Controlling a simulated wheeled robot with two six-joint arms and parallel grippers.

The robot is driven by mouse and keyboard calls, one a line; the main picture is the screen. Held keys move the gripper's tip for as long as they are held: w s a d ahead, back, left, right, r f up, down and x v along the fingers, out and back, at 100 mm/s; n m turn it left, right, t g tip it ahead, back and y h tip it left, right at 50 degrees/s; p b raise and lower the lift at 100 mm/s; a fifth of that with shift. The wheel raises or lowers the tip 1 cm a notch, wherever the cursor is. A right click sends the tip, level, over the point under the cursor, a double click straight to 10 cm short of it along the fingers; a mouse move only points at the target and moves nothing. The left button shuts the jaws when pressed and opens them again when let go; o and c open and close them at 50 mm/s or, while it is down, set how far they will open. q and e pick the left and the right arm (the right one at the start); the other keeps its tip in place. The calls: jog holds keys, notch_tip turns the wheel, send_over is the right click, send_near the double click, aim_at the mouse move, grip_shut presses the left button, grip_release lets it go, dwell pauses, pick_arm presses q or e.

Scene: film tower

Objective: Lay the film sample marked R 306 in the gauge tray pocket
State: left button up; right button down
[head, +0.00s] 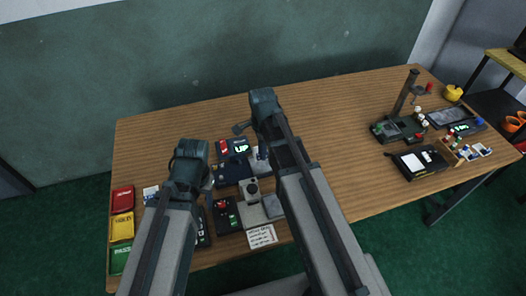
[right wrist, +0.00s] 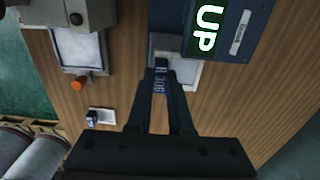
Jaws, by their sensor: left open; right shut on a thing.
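In the right wrist view my right gripper (right wrist: 161,75) is shut on a small dark-blue film sample marked R 306 (right wrist: 160,82), its label running along the fingers. The fingertips are over a pale tray pocket (right wrist: 188,75) beside the blue unit with the green UP display (right wrist: 208,28); whether the sample touches the pocket, I cannot tell. In the head view that display (head: 241,147) is left of my right arm, which hides the fingertips. My left gripper (head: 190,165) is open over the left part of the table; its fingertips are unclear.
Red (head: 122,199), yellow (head: 122,226) and green (head: 120,259) bins stand at the left edge. A grey device (head: 252,191) and a white note card (head: 261,236) are near the front. A post stand (head: 404,95) is at the right. The table's middle is clear.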

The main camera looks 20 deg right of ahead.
pick_arm(q)
jog(key=shift+f, duration=0.2)
pick_arm(e)
jog(key=shift+f, duration=0.2)
pick_arm(q)
notch_tip(320, 180, down, 5)
jog(key=b, duration=0.5)
pick_arm(e)
notch_tip(320, 180, down, 5)
jog(key=shift+f, duration=0.1)
pick_arm(q)
jog(key=shift+f+b, duration=0.35)
jog(key=shift+b, duration=0.15)
pick_arm(e)
jog(key=shift+f, duration=0.3)
jog(key=shift+c, duration=0.9)
grip_release()
pick_arm(q)
jog(key=shift+r, duration=0.1)
pick_arm(e)
jog(key=shift+r, duration=0.15)
notch_tip(320, 180, up, 7)
jog(key=p, duration=0.7)
pick_arm(q)
notch_tip(320, 180, up, 7)
